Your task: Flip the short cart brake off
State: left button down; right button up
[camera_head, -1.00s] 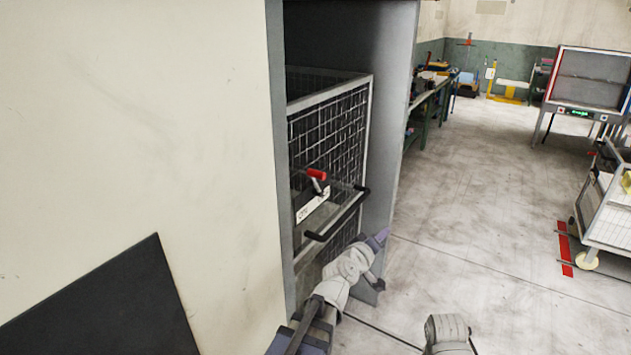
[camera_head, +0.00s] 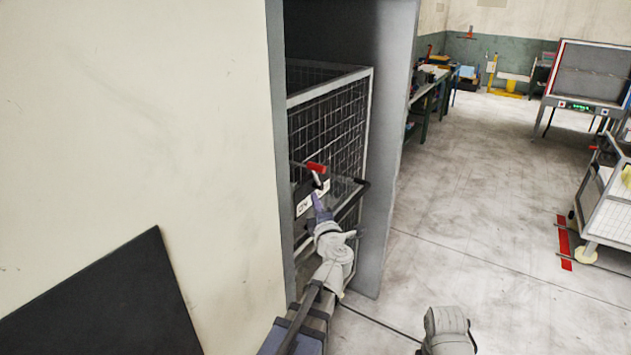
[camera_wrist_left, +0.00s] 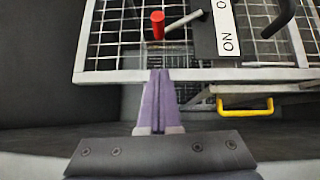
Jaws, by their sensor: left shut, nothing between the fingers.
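The short cart (camera_head: 345,87) is a grey wire-mesh cart standing in a recess. On its end is a brake lever with a red grip (camera_head: 316,168) and a dark plate with a white label. In the left wrist view the red grip (camera_wrist_left: 158,25) sits on a grey rod, and the label (camera_wrist_left: 228,30) reads "ON" at its near end. My left gripper (camera_head: 319,204) is shut and empty, just below the lever. In the left wrist view its purple fingers (camera_wrist_left: 159,75) point toward the red grip, with a small gap showing. No right gripper fingers show.
A pale wall panel (camera_head: 140,120) stands close on the left, and the recess's grey side wall (camera_head: 385,150) is just right of the cart. A yellow handle (camera_wrist_left: 245,108) shows below the cart frame. Another cart (camera_head: 608,205) stands far right; the floor between is clear.

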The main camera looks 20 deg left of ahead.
pick_arm(q)
send_near(315, 164)
jog(key=a+f, duration=0.1)
jog(key=a, duration=0.3)
jog(key=w, duration=0.3)
jog(key=shift+w+p, duration=0.15)
jog(key=shift+p, duration=0.2)
jog(key=shift+w, duration=0.25)
jog(key=shift+d+r, duration=0.1)
jog(key=shift+w+r+p, duration=0.55)
jog(key=shift+p, duration=0.05)
jog(key=w+d+r+m+g+h+p, duration=0.1)
jog(key=w+p, duration=0.5)
jog(key=w, duration=0.8)
jog(key=shift+d+r+m+g+p, duration=0.3)
jog(key=shift+d+r+m+g, duration=0.1)
jog(key=shift+d+r+m, duration=0.2)
